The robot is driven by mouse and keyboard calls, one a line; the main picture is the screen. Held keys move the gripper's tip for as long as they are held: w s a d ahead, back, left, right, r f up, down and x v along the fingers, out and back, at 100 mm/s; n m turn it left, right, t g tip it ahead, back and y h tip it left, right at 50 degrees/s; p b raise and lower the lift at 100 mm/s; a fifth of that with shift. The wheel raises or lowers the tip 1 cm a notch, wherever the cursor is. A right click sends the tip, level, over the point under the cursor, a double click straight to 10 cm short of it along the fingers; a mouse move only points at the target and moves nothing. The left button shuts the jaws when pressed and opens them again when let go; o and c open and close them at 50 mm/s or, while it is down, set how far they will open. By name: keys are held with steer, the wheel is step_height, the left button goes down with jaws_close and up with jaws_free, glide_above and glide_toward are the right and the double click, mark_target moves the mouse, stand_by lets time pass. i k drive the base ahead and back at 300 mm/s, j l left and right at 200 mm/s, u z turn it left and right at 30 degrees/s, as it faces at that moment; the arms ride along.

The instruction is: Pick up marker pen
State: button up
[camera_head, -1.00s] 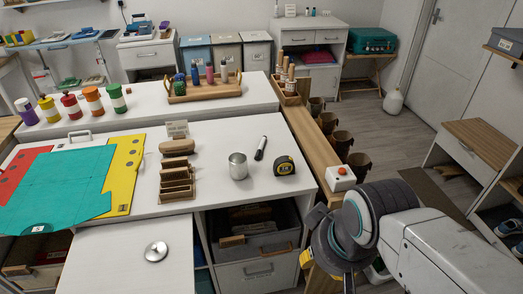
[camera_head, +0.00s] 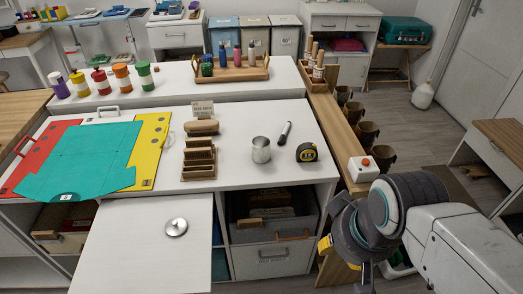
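A black marker pen (camera_head: 284,133) with a pale band lies on the white table top (camera_head: 240,185). It lies between a metal cup (camera_head: 261,150) on its left and a yellow-and-black tape measure (camera_head: 306,152) on its right, apart from both. My arm shows at the lower right, beyond the table's right edge.
A wooden rack (camera_head: 198,162) stands left of the cup. Teal, red and yellow folders (camera_head: 154,130) cover the table's left part. A white box with a red button (camera_head: 363,168) sits on the wooden ledge (camera_head: 338,115) near my arm. A metal lid (camera_head: 176,227) lies on the lower front surface.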

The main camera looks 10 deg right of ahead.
mark_target(282, 138)
steer(key=i+l+u, duration=0.2)
steer(key=i, duration=0.25)
steer(key=i+u, duration=0.2)
steer(key=i, duration=0.2)
